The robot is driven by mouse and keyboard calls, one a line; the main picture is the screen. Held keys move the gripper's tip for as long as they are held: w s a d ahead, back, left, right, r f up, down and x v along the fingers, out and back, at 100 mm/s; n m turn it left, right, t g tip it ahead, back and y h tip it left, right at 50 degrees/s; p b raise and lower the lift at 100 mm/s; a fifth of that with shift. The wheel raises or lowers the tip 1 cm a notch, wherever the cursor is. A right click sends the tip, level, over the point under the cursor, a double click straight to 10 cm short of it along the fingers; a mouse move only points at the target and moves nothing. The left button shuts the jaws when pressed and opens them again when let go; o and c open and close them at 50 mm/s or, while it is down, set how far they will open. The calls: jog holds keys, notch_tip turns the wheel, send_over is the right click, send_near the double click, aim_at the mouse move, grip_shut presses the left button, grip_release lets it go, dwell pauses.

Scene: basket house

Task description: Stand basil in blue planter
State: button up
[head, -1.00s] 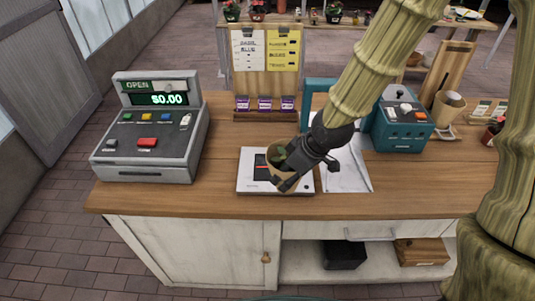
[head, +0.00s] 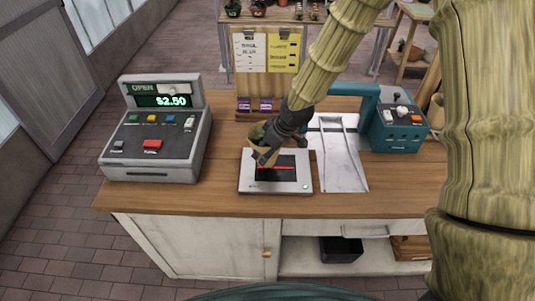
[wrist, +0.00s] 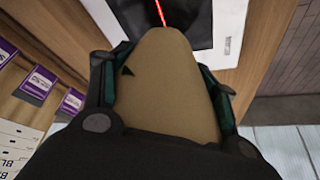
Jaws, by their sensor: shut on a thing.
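A small tan pot (head: 257,152) with dark green leaves at its top, perhaps the basil, is held by my gripper (head: 268,150) over the flat scanner (head: 252,187) on the counter. In the wrist view the tan pot (wrist: 165,75) fills the space between the two dark fingers, which are shut on it. The leaves are mostly hidden there. A red line glows on the scanner's dark glass. I cannot make out a blue planter in either view.
The grey cash register (head: 155,135) reads $2.50, left of the scanner. A teal machine (head: 397,125) and a metal tray (head: 342,165) stand to the right. A board with white and yellow notes (head: 264,60) rises behind. Shelving with plants stands beyond.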

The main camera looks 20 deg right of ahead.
jog(key=shift+f+p, duration=0.65)
jog(key=shift+f, duration=0.8)
jog(key=shift+f, duration=0.15)
jog(key=o, duration=1.2)
